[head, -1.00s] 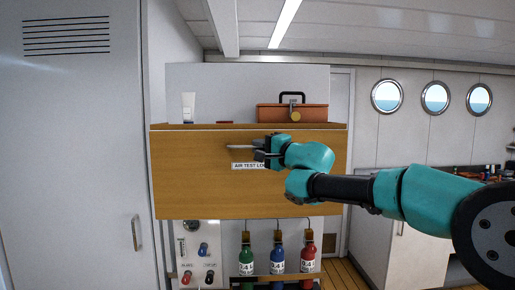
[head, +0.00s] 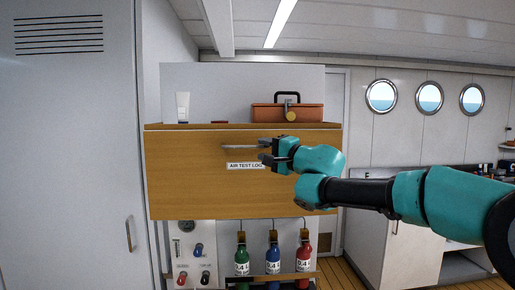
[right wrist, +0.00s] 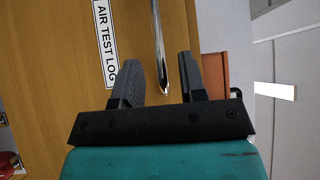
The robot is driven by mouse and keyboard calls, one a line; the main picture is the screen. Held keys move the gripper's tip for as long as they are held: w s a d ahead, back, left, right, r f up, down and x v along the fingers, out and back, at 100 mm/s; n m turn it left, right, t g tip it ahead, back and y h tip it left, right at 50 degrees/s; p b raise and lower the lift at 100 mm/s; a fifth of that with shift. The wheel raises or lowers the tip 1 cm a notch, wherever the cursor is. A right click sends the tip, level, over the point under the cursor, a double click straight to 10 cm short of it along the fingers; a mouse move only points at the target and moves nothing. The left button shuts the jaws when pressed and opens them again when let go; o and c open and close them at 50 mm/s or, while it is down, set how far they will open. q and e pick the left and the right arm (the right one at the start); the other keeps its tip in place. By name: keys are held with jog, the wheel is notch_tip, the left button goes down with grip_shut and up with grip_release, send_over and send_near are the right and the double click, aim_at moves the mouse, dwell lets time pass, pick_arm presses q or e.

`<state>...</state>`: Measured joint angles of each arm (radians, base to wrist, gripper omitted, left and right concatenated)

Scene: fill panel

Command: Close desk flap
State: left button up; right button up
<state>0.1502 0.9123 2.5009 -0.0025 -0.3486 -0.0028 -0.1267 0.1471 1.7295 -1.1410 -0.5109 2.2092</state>
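The wooden desk flap (head: 200,190) stands about upright on the front of the wall cabinet, with its top edge close under the shelf; I cannot tell whether it is fully flush. It bears a metal bar handle (head: 240,147) and a white "AIR TEST LOG" label (head: 245,166). My right gripper (head: 263,149) is open at the right end of the handle. In the right wrist view the two fingers (right wrist: 160,75) are apart, with the handle (right wrist: 159,45) showing between and beyond them; I see no grip on it. My left gripper is not in view.
On the shelf (head: 230,125) above the flap stand an orange toolbox (head: 265,113) and a white tube (head: 183,106). Green (head: 241,262), blue (head: 273,260) and red (head: 303,260) bottles hang below the flap. A tall locker door (head: 70,160) is at the left.

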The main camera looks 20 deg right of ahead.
jog(key=v, duration=1.3)
jog(key=shift+s, duration=0.2)
jog(key=shift+d+f, duration=0.1)
jog(key=shift+f, duration=0.05)
